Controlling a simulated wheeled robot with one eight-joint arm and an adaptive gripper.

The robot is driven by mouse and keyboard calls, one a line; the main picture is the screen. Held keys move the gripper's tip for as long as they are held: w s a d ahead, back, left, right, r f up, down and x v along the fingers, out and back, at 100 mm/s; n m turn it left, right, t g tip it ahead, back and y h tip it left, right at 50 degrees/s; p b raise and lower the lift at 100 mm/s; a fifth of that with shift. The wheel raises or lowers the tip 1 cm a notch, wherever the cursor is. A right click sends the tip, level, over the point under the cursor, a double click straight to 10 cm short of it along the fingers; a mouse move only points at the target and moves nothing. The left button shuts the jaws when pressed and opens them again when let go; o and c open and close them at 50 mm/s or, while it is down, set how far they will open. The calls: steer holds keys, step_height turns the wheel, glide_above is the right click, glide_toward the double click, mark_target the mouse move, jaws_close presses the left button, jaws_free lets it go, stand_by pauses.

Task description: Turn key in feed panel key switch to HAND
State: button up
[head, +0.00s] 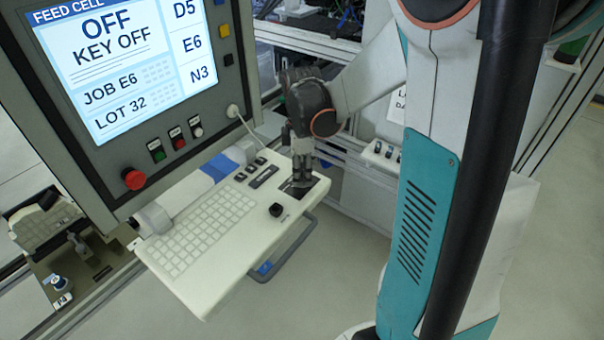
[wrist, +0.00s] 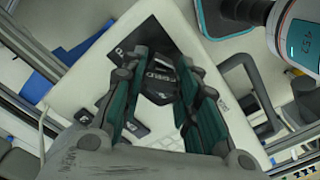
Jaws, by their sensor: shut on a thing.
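The feed panel key switch is on a black plate (head: 318,188) at the right end of the white keyboard shelf. My gripper (head: 302,180) points down onto this plate. I cannot read the key's angle or the HAND mark. The screen (head: 120,60) above the shelf reads OFF and KEY OFF.
A red mushroom button (head: 134,179) and small coloured buttons sit below the screen. A black knob (head: 276,210) stands on the shelf in front of the plate. A grey handle (head: 290,258) runs along the shelf's front edge. Clear floor lies below.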

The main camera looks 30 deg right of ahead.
mark_target(302, 163)
steer(key=shift+n, duration=0.7)
steer(key=o, duration=0.7)
steer(key=shift+n, duration=0.3)
steer(key=shift+c, duration=0.2)
steer(key=o, duration=0.4)
steer(key=shift+o, duration=0.2)
steer(key=o, duration=0.5)
steer(key=shift+r, duration=0.2)
steer(key=shift+r+p, duration=2.15)
steer(key=shift+r, duration=1.2)
steer(key=shift+f, duration=0.1)
